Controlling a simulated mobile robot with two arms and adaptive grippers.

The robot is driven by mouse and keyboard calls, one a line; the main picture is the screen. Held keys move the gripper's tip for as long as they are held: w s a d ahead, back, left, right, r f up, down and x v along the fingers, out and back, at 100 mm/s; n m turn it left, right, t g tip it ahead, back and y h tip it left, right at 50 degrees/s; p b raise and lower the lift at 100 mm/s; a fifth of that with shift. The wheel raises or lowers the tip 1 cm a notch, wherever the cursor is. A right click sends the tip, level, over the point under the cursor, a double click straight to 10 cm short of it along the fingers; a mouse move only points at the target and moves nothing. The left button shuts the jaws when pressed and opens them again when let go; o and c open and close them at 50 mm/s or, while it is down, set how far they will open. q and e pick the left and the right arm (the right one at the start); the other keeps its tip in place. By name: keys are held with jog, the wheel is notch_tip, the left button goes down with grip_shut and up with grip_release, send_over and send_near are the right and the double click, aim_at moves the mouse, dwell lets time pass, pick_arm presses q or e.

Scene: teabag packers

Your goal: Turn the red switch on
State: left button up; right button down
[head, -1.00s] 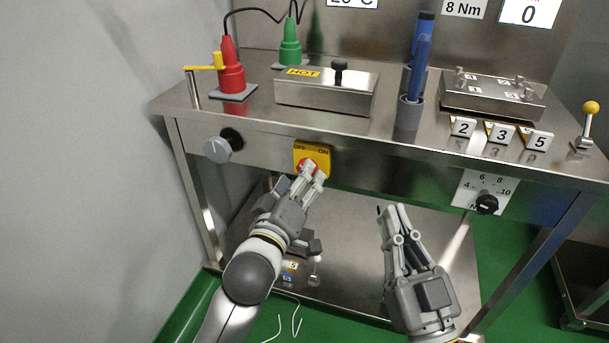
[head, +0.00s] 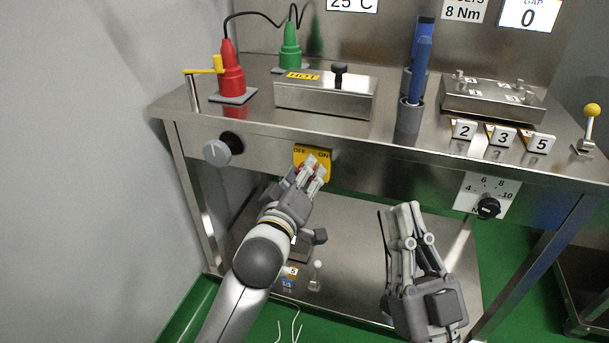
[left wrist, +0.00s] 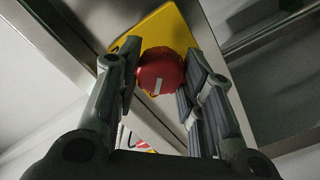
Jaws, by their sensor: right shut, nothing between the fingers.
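The red switch is a round red knob with a white mark on a yellow plate (head: 324,153) lettered OFF and ON, on the table's front panel. In the left wrist view the knob (left wrist: 161,74) sits between the two fingers of my left gripper (left wrist: 160,85), close to the pads on both sides. I cannot tell whether they press on it. In the head view my left gripper (head: 313,170) covers most of the knob. My right gripper (head: 408,207) is shut and empty, below the table's front edge and to the right.
A grey knob (head: 216,152) is left of the yellow plate and a black dial (head: 488,207) is far right. The steel table (head: 240,117) bears a red bottle (head: 230,75), a HOT box (head: 325,98) and numbered tags. A lower shelf (head: 345,240) lies below.

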pick_arm(q)
jog(key=shift+c, duration=1.4)
